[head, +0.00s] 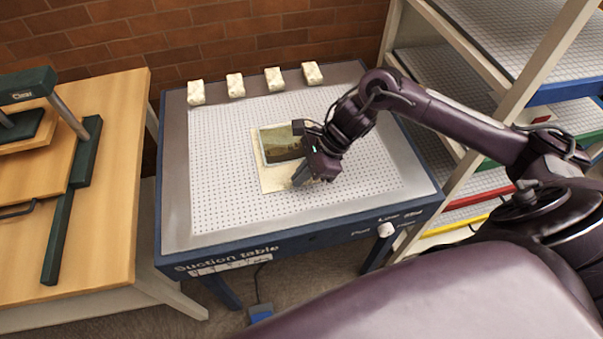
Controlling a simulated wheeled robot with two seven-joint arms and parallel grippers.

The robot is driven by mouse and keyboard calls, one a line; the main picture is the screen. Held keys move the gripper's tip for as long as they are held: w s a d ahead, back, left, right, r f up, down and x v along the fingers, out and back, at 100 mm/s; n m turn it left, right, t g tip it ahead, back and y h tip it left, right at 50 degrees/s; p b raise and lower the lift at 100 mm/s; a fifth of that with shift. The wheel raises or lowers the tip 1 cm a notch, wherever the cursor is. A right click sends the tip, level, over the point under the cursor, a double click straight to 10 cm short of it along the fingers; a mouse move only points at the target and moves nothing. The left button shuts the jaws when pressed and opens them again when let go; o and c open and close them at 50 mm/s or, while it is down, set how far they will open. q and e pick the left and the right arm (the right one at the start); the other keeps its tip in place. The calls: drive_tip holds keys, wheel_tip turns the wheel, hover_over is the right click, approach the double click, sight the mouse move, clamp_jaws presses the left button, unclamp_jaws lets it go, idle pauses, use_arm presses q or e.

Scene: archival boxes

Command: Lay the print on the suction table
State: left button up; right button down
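The print (283,143) is a sheet with a pale border and a dark greenish picture. It appears to lie flat on the perforated white top of the suction table (222,211), near the middle. My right gripper (299,153) is over the right part of the print and hides some of it. One dark finger is near the print's upper right and another near its lower right, with a gap between them. I cannot tell whether the gripper touches the print. My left gripper is out of view.
Several small pale wrapped blocks (235,85) stand along the table's back edge, by a brick wall. A wooden bench (117,200) with a green press (62,205) is on the left. A rack with mesh shelves (520,90) stands close on the right. A blue pedal (261,312) is on the floor.

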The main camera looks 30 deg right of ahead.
drive_tip(key=c, duration=1.6)
unclamp_jaws()
drive_tip(key=shift+f, duration=0.15)
drive_tip(key=shift+c, duration=0.2)
drive_tip(key=b+v, duration=0.1)
drive_tip(key=v, duration=1.1)
drive_tip(key=shift+b, duration=0.35)
